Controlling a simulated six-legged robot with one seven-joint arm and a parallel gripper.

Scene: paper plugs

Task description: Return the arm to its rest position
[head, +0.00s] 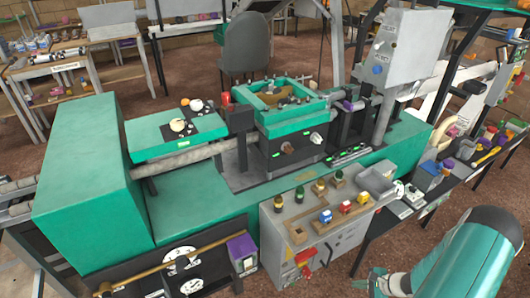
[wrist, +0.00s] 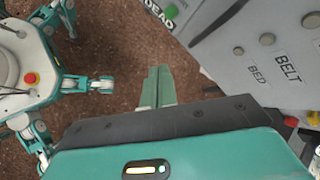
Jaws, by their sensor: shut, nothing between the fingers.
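My arm (head: 465,262) is teal and comes in at the lower right of the head view. My gripper (wrist: 158,88) shows in the wrist view as two green fingers side by side, touching, with nothing between them. The fingers point over the brown floor, beside a grey panel. In the head view, a small teal part at the bottom edge appears to be the gripper end (head: 378,283), low in front of the machine; its fingers are too small to read there.
A large green machine (head: 75,185) fills the middle of the head view. Its grey control panel (head: 280,238) carries coloured knobs. In the wrist view, a grey panel labelled BELT and BED (wrist: 262,60) stands close right of the fingers. Brown floor (wrist: 110,25) lies open left of it.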

